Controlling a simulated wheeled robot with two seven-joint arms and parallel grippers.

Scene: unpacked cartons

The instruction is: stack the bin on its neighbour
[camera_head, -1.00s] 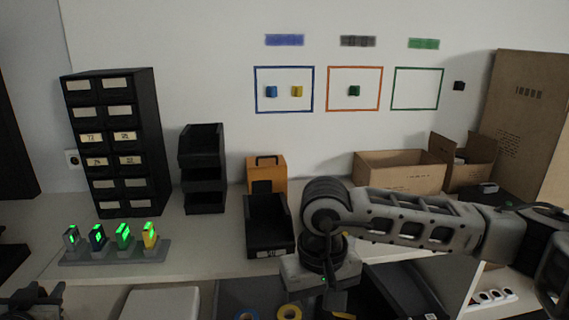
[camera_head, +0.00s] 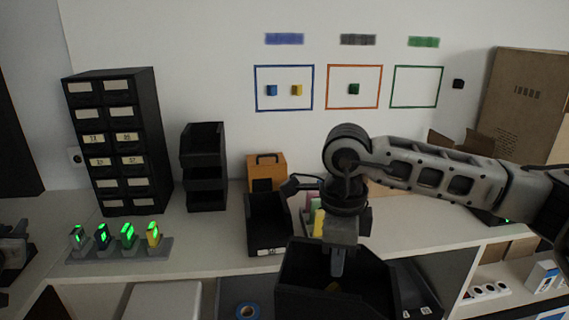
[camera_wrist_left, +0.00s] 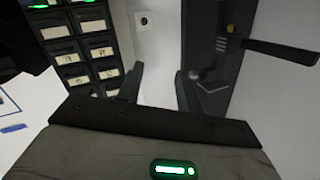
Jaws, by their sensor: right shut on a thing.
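A black open bin (camera_head: 300,290) hangs in front of the counter edge at the bottom middle of the head view. My right gripper (camera_head: 338,262) points down and is shut on this bin's wall; the fingertips are partly hidden against it. Another black bin (camera_head: 268,235), with a pale label on its front, stands on the counter just behind and left of the held one. The two bins are apart. My left gripper (camera_wrist_left: 158,88) shows in the left wrist view with its two fingers apart and nothing between them.
A stack of black bins (camera_head: 205,168) and a drawer cabinet (camera_head: 118,140) stand at the back left. An orange box (camera_head: 266,172) is behind the counter bin. A rack of green-lit devices (camera_head: 118,248) sits at front left. Free counter (camera_head: 200,235) lies between.

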